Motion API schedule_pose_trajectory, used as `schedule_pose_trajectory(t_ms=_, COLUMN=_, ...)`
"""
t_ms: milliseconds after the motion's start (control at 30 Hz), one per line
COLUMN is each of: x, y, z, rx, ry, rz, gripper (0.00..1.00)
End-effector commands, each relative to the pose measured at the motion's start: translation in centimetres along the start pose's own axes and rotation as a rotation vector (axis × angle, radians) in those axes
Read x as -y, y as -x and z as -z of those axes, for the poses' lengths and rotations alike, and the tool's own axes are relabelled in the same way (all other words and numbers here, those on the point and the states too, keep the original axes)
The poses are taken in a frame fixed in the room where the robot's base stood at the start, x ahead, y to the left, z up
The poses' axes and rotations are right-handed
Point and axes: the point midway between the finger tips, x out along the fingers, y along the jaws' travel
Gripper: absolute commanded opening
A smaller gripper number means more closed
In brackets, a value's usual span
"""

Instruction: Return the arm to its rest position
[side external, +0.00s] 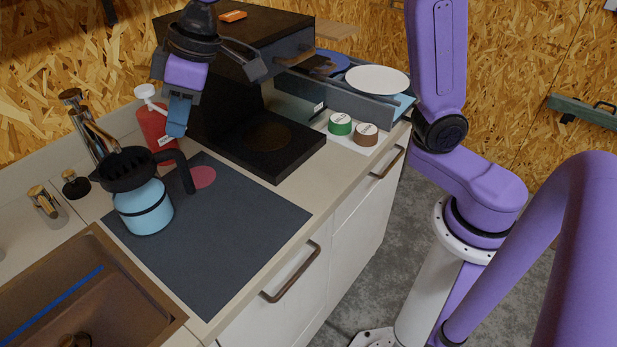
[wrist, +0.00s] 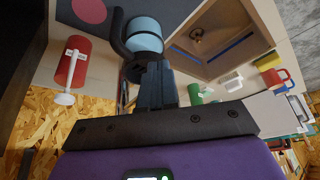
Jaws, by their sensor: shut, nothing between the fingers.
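My gripper (side external: 176,124) is above the counter, its fingers pointing down and shut with nothing between them. In the side view it is up and to the right of a light blue pot (side external: 146,208) with a black lid and handle. The pot stands upright on a dark mat (side external: 250,225), apart from the fingers. In the wrist view my gripper's dark fingers (wrist: 158,85) are together and hide part of the pot (wrist: 144,36).
A red bottle with a white pump (side external: 152,122) stands behind the gripper. A black machine (side external: 270,150) is to its right. Taps (side external: 95,135) and a brown sink (side external: 90,295) are at left. A white plate (side external: 378,79) and two tape rolls are at right. The mat's front is clear.

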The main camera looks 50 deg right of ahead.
Motion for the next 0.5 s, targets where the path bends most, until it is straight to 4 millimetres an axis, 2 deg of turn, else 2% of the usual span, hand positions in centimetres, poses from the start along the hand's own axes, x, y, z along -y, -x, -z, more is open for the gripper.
schedule_pose_trajectory(t_ms=33, x=0.6, y=0.4, z=-2.4, rx=0.026, ry=0.019, rz=0.007, gripper=0.0)
schedule_pose_trajectory(t_ms=200, x=2.5, y=1.3, z=-10.0, rx=0.114, ry=0.08, rz=0.027, gripper=0.0)
schedule_pose_trajectory(t_ms=500, x=4.3, y=2.9, z=-24.5, rx=0.266, ry=0.194, rz=0.045, gripper=0.0)
